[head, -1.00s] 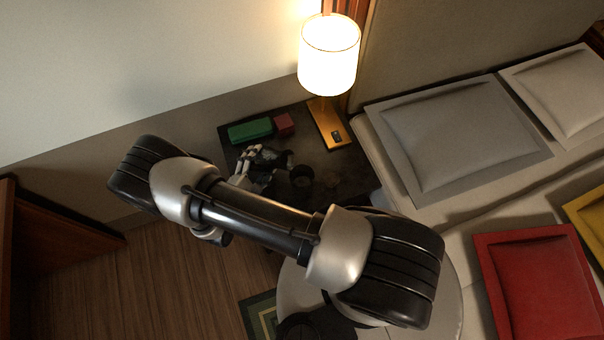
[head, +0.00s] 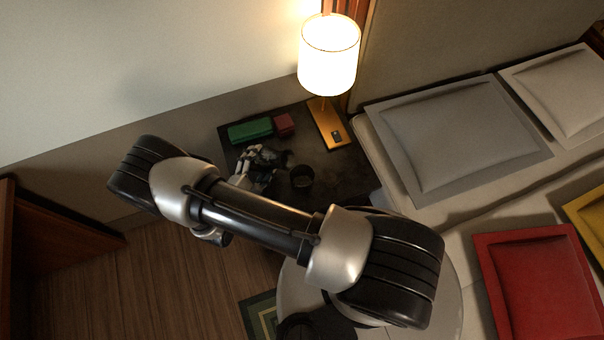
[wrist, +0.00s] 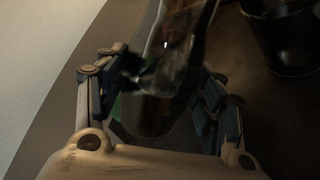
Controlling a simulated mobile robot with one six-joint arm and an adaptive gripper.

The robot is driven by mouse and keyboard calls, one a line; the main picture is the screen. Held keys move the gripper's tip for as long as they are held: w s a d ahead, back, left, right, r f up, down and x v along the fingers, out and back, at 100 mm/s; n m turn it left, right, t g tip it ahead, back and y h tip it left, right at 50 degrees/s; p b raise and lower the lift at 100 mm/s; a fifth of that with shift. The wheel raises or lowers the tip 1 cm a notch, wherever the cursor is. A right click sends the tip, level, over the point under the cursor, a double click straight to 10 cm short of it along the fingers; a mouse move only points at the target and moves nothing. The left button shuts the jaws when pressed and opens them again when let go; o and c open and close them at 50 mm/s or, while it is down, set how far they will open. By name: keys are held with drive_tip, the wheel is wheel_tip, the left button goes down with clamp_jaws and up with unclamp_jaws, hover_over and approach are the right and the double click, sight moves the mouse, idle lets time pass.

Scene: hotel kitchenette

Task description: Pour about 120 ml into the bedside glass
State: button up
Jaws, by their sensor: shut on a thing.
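My gripper (head: 262,158) is over the dark bedside table (head: 345,165). In the wrist view my gripper (wrist: 165,95) is shut on a dark, see-through bottle-like vessel (wrist: 165,75), which stands between the fingers and narrows at one end. The vessel's liquid level cannot be made out. A dark round glass (head: 302,177) stands on the table just right of my gripper, apart from it. The glass also shows at the upper right of the wrist view (wrist: 282,42). Its contents are too dark to tell.
A green box (head: 250,131) and a small red box (head: 284,124) lie behind my gripper at the table's back. A lit lamp (head: 328,60) stands on a gold base at the back right. The bed with pillows (head: 460,135) borders the table on the right.

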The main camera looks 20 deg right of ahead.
drive_tip(key=shift+r, duration=0.1)
drive_tip(key=n, duration=0.1)
drive_tip(key=n+g, duration=0.1)
drive_tip(key=shift+s+d+r+n+h, duration=0.3)
drive_tip(key=shift+s+d+h, duration=0.05)
drive_tip(key=shift+h, duration=0.05)
drive_tip(key=n, duration=0.1)
drive_tip(key=n+h, duration=0.1)
drive_tip(key=shift+w+a+n+g, duration=0.15)
drive_tip(key=shift+n+g, duration=0.15)
drive_tip(key=shift+f+n+g+h, duration=0.15)
drive_tip(key=shift+f+n+h, duration=0.15)
drive_tip(key=shift+n, duration=0.45)
drive_tip(key=shift+f+n+g+h, duration=0.15)
drive_tip(key=shift+f+n+h, duration=0.15)
drive_tip(key=shift+n, duration=0.45)
idle(0.7)
